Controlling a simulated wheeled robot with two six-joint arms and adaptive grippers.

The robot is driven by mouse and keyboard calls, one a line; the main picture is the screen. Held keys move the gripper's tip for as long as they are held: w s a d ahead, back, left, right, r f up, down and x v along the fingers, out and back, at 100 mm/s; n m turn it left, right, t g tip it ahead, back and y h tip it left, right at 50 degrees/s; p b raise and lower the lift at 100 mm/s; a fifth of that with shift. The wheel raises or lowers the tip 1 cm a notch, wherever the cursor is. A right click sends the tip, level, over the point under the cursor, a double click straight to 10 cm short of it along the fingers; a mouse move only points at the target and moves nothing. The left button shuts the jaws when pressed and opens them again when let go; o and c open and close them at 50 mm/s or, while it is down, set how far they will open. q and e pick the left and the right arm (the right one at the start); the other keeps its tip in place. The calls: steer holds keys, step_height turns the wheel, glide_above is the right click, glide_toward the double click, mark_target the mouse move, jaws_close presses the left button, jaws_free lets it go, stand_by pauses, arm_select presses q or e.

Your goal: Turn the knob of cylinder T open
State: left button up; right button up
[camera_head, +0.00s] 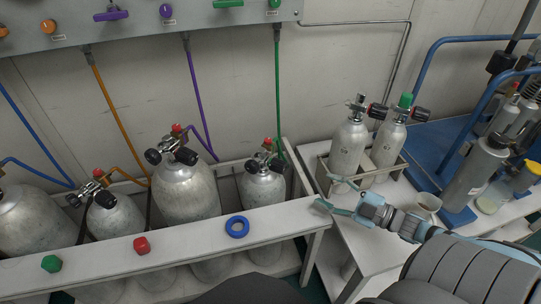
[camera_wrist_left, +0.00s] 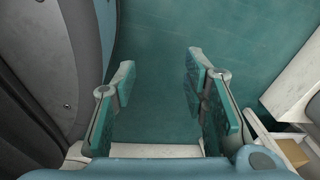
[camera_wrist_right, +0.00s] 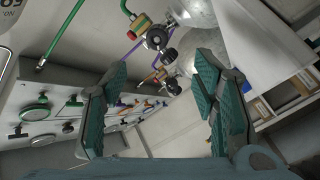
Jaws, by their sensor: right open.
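Several grey cylinders with black-knobbed valves stand in the rack along the wall. They include a left one (camera_head: 113,219), a large middle one (camera_head: 187,188) and a smaller right one (camera_head: 263,190). Two more, a bare-topped one (camera_head: 347,150) and a green-capped one (camera_head: 386,146), stand in a caddy on the right bench. I cannot read which is cylinder T. My right gripper (camera_head: 341,195) is open and empty in front of the caddy; its wrist view shows rack valves (camera_wrist_right: 157,38) beyond the fingers. My left gripper (camera_wrist_left: 158,82) is open and empty above the green floor.
A blue ring (camera_head: 237,227), a red cap (camera_head: 141,245) and a green cap (camera_head: 51,263) lie on the rack's white front ledge (camera_head: 190,244). A cup (camera_head: 427,204) and a large grey canister (camera_head: 474,175) stand right of the caddy. Coloured hoses run up to the wall panel (camera_head: 150,22).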

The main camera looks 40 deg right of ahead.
mark_target(285, 169)
steer(key=shift+w, duration=0.55)
steer(key=shift+w+a, duration=0.15)
steer(key=shift+w, duration=0.1)
steer(key=b+x, duration=0.5)
steer(key=x, duration=0.3)
steer(key=shift+w+a+f+b, duration=0.15)
steer(key=shift+w+a+b, duration=0.15)
steer(key=shift+b, duration=0.1)
steer(key=x, duration=0.1)
steer(key=b+x, duration=0.1)
steer(key=x, duration=0.2)
steer(key=shift+r, duration=0.25)
arm_select(q)
steer(key=w+d+f+n+t, duration=0.1)
steer(key=w+d, duration=0.3)
steer(key=w, duration=0.7)
steer(key=shift+w+f+t+h, duration=0.4)
steer(key=shift+f+t, duration=0.2)
steer(key=shift+t, duration=0.1)
arm_select(e)
steer(key=shift+w+a+r, duration=0.1)
steer(key=shift+w+a, duration=0.05)
steer(key=shift+w, duration=0.1)
arm_select(q)
steer(key=shift+d, duration=0.1)
